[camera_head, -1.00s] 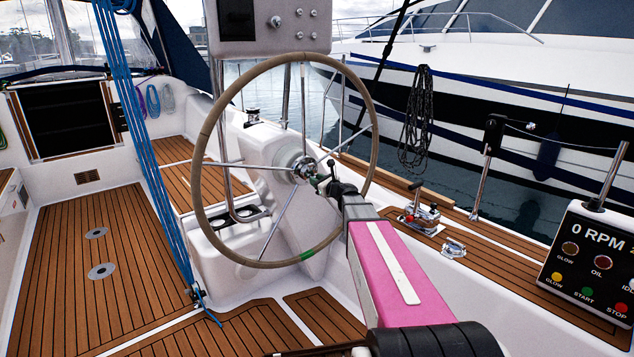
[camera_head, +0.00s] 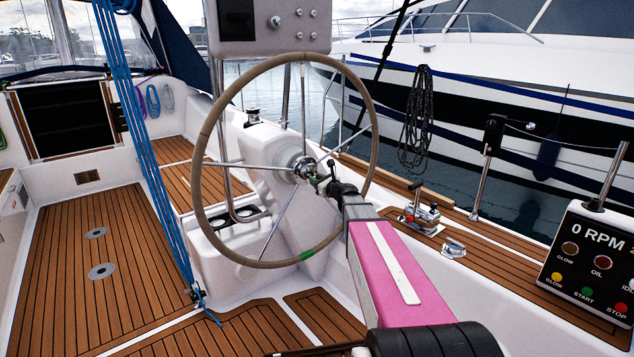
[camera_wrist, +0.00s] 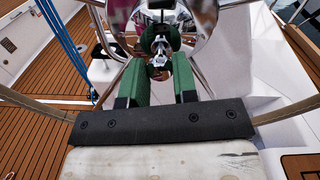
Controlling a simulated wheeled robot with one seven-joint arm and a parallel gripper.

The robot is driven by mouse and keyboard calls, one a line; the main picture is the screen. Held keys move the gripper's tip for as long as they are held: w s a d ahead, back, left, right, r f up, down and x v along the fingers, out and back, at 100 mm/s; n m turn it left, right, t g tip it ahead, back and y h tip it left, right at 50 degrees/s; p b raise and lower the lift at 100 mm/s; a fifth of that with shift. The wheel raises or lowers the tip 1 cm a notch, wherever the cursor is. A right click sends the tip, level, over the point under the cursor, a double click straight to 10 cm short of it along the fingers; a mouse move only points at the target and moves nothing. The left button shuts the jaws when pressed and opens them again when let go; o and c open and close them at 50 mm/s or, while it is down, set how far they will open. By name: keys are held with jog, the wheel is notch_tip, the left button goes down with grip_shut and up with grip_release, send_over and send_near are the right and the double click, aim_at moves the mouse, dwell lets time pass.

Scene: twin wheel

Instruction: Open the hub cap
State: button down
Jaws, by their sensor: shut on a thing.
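The hub cap (camera_head: 303,165) is a shiny chrome dome at the middle of the steering wheel (camera_head: 203,200). In the wrist view the hub cap (camera_wrist: 205,22) fills the top middle and mirrors my gripper. A small chrome fitting (camera_wrist: 159,62) stands out from its centre, between my green fingers. My gripper (camera_head: 323,182) reaches the hub from the right in the head view. In the wrist view my gripper (camera_wrist: 158,75) has a finger on each side of the fitting and is shut on it. The exact contact is too small to make out.
Wheel spokes and the rim surround my gripper. Blue ropes (camera_head: 150,150) hang left of the wheel. A white pedestal (camera_head: 225,250) stands behind it. An engine panel (camera_head: 590,265) and a winch-like lever fitting (camera_head: 420,218) are on the right. The teak floor (camera_head: 80,290) at left is clear.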

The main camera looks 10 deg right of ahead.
jog(key=c, duration=0.9)
grip_release()
jog(key=shift+d, duration=0.1)
jog(key=v, duration=1)
jog(key=shift+s+d, duration=0.15)
jog(key=shift+s, duration=0.15)
